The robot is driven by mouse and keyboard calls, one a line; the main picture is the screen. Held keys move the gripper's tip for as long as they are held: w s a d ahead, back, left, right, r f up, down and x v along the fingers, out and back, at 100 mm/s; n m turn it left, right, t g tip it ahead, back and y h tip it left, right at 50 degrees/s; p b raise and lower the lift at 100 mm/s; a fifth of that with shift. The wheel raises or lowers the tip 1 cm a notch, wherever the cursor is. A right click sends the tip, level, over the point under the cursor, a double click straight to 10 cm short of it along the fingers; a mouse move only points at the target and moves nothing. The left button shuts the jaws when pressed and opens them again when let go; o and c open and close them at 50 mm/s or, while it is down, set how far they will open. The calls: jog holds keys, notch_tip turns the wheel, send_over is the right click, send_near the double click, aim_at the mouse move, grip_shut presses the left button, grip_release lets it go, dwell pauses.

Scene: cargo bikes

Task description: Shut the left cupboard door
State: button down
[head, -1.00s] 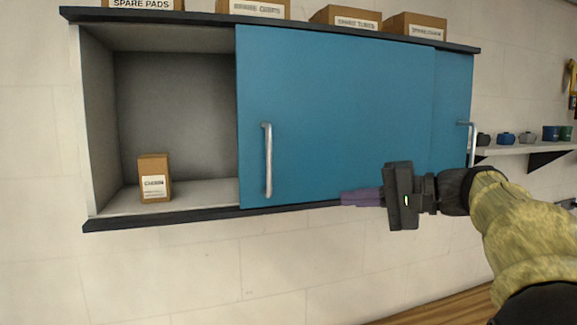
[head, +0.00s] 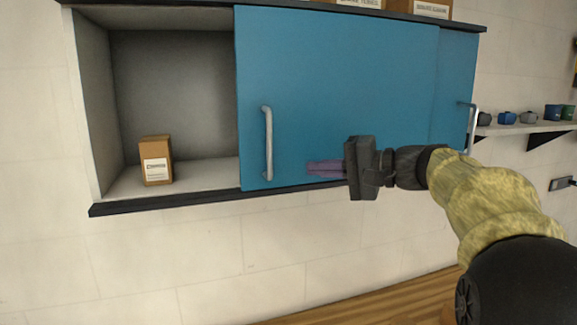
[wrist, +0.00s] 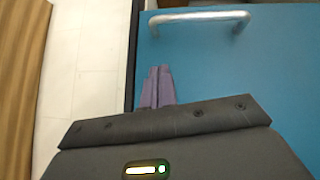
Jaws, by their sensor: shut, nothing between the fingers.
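The left cupboard door (head: 330,100) is a blue sliding panel with an upright silver bar handle (head: 268,143) near its left edge. It stands slid to the right, so the left part of the cupboard (head: 170,90) is open. My gripper (head: 312,168) has purple fingers, shut and empty, pointing left in front of the door's lower part, right of the handle. In the wrist view the fingers (wrist: 158,85) point toward the handle (wrist: 200,18) with a gap between. I cannot tell if they touch the door.
A small brown box (head: 156,160) stands inside the open left part. A second blue door (head: 457,90) with its own handle is at the right. A shelf with cups (head: 525,128) is further right. Boxes (head: 420,8) stand on top. A wooden surface (head: 370,298) lies below.

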aim_at(286, 175)
jog(key=a, duration=0.1)
jog(key=a+p, duration=0.1)
jog(key=a, duration=0.1)
jog(key=w+a+p, duration=0.1)
jog(key=a, duration=0.1)
jog(key=shift+a+f, duration=0.1)
jog(key=shift+f, duration=0.25)
jog(key=shift+s+a+f+p, duration=0.2)
jog(key=shift+s+a+p, duration=0.25)
jog(key=shift+a, duration=0.1)
jog(key=shift+w+f, duration=0.1)
jog(key=shift+a+b, duration=0.2)
jog(key=shift+b, duration=0.1)
